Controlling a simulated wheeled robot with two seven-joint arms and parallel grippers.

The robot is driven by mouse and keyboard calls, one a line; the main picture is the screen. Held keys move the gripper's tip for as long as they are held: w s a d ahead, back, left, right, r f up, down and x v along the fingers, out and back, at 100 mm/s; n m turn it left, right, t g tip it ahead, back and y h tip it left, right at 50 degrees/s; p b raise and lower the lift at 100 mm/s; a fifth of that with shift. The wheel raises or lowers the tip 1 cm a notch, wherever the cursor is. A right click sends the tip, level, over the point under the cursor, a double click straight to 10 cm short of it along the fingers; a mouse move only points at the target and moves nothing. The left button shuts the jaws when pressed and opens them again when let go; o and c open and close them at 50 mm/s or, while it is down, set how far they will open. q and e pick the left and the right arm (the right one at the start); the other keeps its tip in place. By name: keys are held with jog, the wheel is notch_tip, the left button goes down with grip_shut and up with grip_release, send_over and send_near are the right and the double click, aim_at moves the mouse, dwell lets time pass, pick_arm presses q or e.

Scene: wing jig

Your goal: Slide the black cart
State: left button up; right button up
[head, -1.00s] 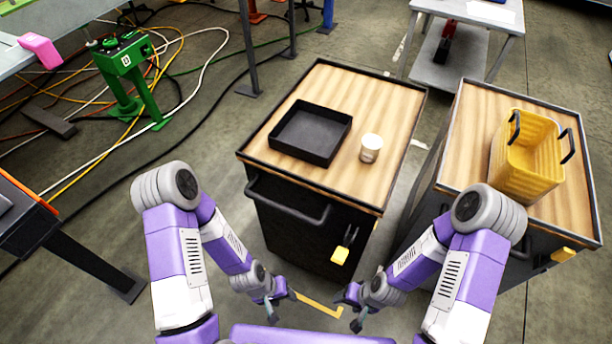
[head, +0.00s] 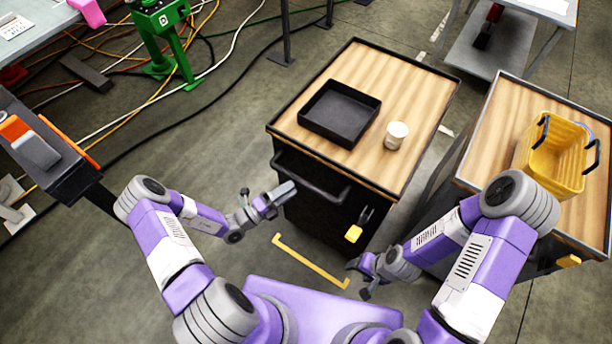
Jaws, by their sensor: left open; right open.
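The black cart (head: 300,208) with a wooden top stands ahead of me in the head view. Its black bar handle (head: 308,184) runs along the front side facing me. My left gripper (head: 284,195) is open, raised near the left end of the handle; I cannot tell whether it touches the handle. My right gripper (head: 357,279) is open and empty, low in front of the cart's right side, apart from it. A black tray (head: 340,112) and a white cup (head: 396,135) stand on the cart top. A yellow tag (head: 353,233) hangs on the front.
A second wood-topped cart (head: 490,130) with a yellow basket (head: 553,158) stands close on the right. A yellow floor line (head: 310,262) lies in front of the black cart. Cables and a green stand (head: 165,40) are at upper left. A dark table (head: 60,150) is at left.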

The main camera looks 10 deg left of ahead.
pick_arm(q)
jog(key=x, duration=0.7)
jog(key=shift+w, duration=0.15)
grip_shut()
